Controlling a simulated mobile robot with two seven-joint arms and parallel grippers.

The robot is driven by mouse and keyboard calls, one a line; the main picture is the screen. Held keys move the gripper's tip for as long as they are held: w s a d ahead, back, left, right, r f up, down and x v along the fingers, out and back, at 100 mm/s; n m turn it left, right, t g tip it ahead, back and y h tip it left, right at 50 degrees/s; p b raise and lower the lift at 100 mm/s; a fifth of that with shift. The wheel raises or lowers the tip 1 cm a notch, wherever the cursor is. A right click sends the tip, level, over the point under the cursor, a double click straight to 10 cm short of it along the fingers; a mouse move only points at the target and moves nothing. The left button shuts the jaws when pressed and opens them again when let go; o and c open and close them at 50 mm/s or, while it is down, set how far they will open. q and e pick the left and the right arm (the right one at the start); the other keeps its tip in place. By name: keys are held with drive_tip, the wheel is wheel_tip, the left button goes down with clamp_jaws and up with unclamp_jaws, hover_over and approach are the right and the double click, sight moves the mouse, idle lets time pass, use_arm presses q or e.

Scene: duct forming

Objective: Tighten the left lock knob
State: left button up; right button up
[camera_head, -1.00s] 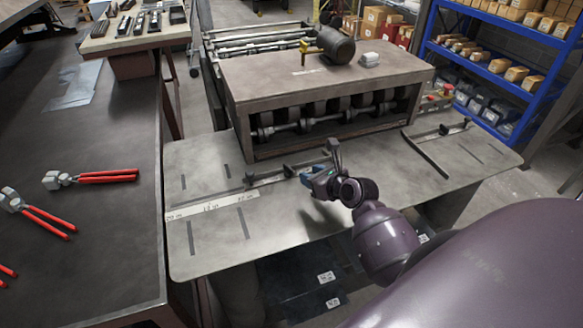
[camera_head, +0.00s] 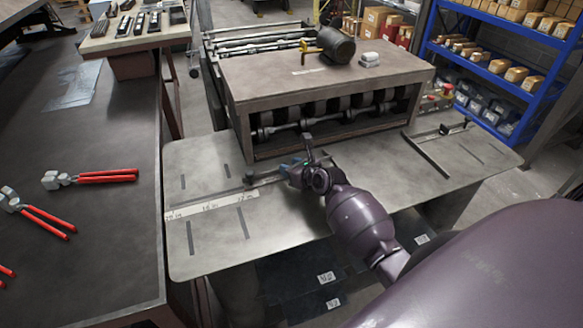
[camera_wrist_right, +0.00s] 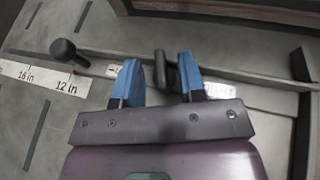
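The left lock knob (camera_head: 249,178) is a small black knob on the bar at the left of the metal machine table (camera_head: 300,215). In the right wrist view the knob (camera_wrist_right: 65,50) stands to the left of the fingers, beside the printed scale. My right gripper (camera_head: 292,165) is right of the knob and apart from it. Its two blue fingers (camera_wrist_right: 159,75) are spread. A dark upright piece (camera_wrist_right: 163,72) shows between them, near the right finger; whether it touches is unclear. My left gripper is not in view.
The machine housing (camera_head: 325,85) rises right behind the bar. A second black knob (camera_head: 444,129) sits on a bar at the right. Red-handled tools (camera_head: 95,177) lie on the dark bench (camera_head: 110,235) at left. The table front is clear.

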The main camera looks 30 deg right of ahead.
clamp_jaws()
drive_tip(key=shift+d+n+y, duration=0.15)
drive_tip(key=shift+n+y, duration=0.25)
drive_tip(key=shift+w+d+n+y+p, duration=0.1)
drive_tip(key=shift+n+y+p, duration=0.2)
drive_tip(key=shift+n+y, duration=0.7)
drive_tip(key=shift+d+n+g+y, duration=0.15)
drive_tip(key=shift+n+g+y, duration=0.95)
drive_tip(key=shift+y, duration=0.4)
drive_tip(key=shift+n+y, duration=0.3)
drive_tip(key=shift+n, duration=0.1)
